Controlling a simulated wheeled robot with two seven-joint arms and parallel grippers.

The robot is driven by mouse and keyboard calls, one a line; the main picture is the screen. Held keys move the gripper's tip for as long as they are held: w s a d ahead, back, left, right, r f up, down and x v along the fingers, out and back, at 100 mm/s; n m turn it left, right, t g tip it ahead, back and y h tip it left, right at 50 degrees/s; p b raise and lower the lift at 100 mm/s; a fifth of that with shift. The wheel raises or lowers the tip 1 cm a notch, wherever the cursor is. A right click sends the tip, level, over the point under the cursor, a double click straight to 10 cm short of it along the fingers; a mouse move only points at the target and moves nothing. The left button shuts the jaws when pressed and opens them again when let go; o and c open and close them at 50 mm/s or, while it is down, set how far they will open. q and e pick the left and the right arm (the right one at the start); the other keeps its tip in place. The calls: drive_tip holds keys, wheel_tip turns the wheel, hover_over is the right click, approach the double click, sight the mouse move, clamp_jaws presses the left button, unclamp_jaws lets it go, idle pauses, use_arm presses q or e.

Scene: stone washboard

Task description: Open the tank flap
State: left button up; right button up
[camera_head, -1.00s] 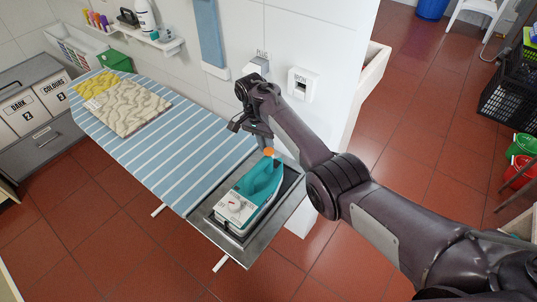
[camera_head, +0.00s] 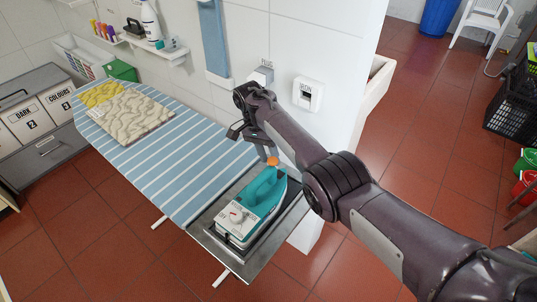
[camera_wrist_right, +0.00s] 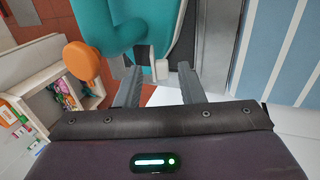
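A teal and white iron (camera_head: 258,200) rests on a metal tray (camera_head: 211,244) at the near end of the ironing board, with a dial on its white part. A round orange flap (camera_head: 272,161) sits at its far end. My right gripper (camera_head: 266,148) is just above that end, close to the flap. There the orange flap (camera_wrist_right: 82,62) is left of the fingers, beside the teal body (camera_wrist_right: 128,22). Whether a finger touches it I cannot tell. My left gripper is not in view.
The striped ironing board (camera_head: 190,168) carries folded cloths (camera_head: 128,114) at its far end. A wall with switches (camera_head: 308,94) stands close behind my right gripper. Laundry bins (camera_head: 40,115) are at the left. The red tiled floor in front is clear.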

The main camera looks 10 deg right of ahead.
drive_tip(key=shift+r, duration=0.1)
drive_tip(key=b+v, duration=0.3)
drive_tip(key=v, duration=0.4)
drive_tip(key=shift+r, duration=0.3)
drive_tip(key=shift+w+a, duration=0.1)
